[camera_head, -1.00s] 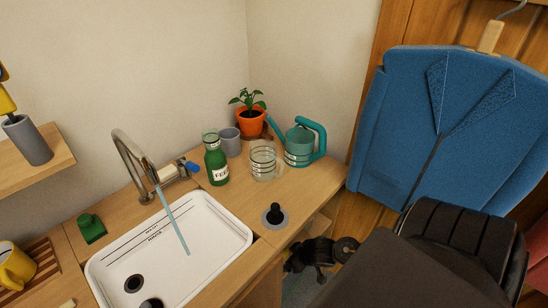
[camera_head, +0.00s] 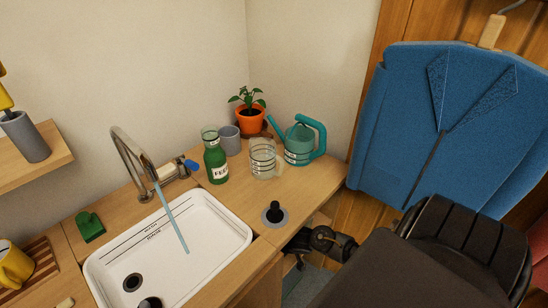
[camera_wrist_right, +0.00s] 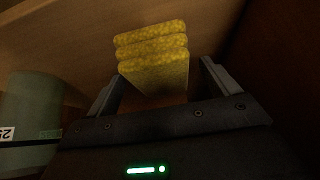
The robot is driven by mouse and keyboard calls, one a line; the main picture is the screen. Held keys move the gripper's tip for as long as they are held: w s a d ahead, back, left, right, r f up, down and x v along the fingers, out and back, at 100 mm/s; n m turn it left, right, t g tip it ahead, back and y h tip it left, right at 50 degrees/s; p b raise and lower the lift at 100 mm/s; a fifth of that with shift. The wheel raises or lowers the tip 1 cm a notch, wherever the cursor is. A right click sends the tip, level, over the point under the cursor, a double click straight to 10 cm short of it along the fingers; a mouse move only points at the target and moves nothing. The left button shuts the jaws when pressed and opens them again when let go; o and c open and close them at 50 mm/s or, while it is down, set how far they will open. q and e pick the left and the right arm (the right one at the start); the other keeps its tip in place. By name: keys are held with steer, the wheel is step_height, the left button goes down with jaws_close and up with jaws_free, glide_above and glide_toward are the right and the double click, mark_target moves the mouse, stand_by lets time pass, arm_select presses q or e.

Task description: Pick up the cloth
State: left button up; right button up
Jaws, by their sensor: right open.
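A yellow folded cloth (camera_wrist_right: 155,72), stacked in thick layers, shows in the right wrist view, inside a dim wooden space. My right gripper (camera_wrist_right: 160,82) is open, with one finger on each side of the cloth's near part. I cannot tell whether the fingers touch it. In the head view my right gripper's dark wrist (camera_head: 322,240) is low beside the counter's right end, and its fingertips are hidden. The cloth is not visible in the head view. My left gripper is not in view.
In the wrist view a grey-green cylinder (camera_wrist_right: 30,105) with a white label stands left of the gripper. Above, the counter (camera_head: 318,185) holds a watering can (camera_head: 299,145), glass jug (camera_head: 263,160), green bottle (camera_head: 215,163) and sink (camera_head: 210,225). A blue jacket (camera_head: 440,130) hangs right.

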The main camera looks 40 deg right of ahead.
steer(key=shift+c, duration=0.5)
steer(key=c, duration=1)
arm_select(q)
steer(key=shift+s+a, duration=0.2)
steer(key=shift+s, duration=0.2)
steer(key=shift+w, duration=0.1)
